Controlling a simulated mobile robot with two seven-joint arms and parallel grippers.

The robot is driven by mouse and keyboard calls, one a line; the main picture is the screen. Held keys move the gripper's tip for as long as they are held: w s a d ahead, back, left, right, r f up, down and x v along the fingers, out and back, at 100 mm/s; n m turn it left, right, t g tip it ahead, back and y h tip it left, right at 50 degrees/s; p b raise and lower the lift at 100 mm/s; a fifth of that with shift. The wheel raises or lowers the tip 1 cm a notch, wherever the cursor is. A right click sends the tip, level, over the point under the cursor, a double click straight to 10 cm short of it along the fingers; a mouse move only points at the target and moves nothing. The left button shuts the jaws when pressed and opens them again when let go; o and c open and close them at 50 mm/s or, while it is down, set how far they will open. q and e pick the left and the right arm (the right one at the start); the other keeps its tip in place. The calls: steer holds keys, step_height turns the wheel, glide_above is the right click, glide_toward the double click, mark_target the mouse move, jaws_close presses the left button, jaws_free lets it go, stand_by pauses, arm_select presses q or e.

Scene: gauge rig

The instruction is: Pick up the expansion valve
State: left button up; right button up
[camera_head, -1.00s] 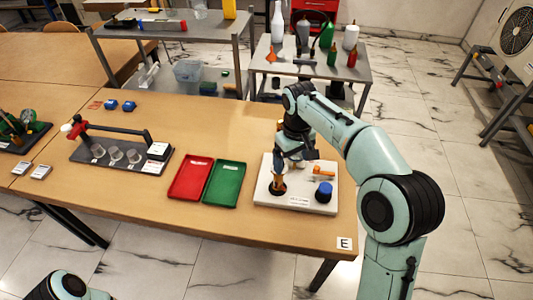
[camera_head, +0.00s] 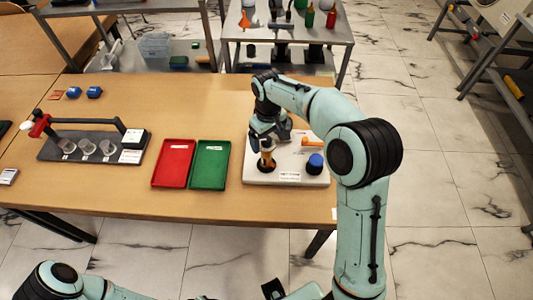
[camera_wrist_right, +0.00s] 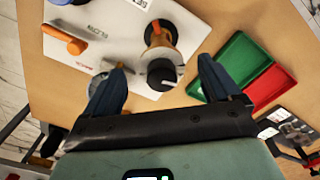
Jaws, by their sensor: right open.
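The piece that I take for the expansion valve stands on the white board (camera_head: 315,172). It has an orange-brown body (camera_head: 267,161) and a dark round base. In the right wrist view its black cylindrical top (camera_wrist_right: 161,73) points toward the camera. My right gripper (camera_head: 266,146) is over it, pointing down, fingers open. In the right wrist view the fingertips (camera_wrist_right: 161,68) lie either side of the black top, with gaps; nothing is held. My left arm shows at the bottom left; dark parts at the bottom edge may be my left gripper (camera_head: 284,291), its jaws unclear.
A blue knob (camera_head: 315,163) and an orange handle (camera_head: 312,141) are on the same board. A green tray (camera_head: 210,165) and a red tray (camera_head: 174,163) lie to its left. A dark rig with clear cups (camera_head: 90,147) stands farther left. Bare table lies behind the trays.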

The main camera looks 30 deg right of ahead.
mark_target(267, 146)
steer(key=shift+w+a+f, duration=0.1)
steer(key=shift+f, duration=1)
steer(key=shift+w+f, duration=0.1)
steer(key=shift+f, duration=1)
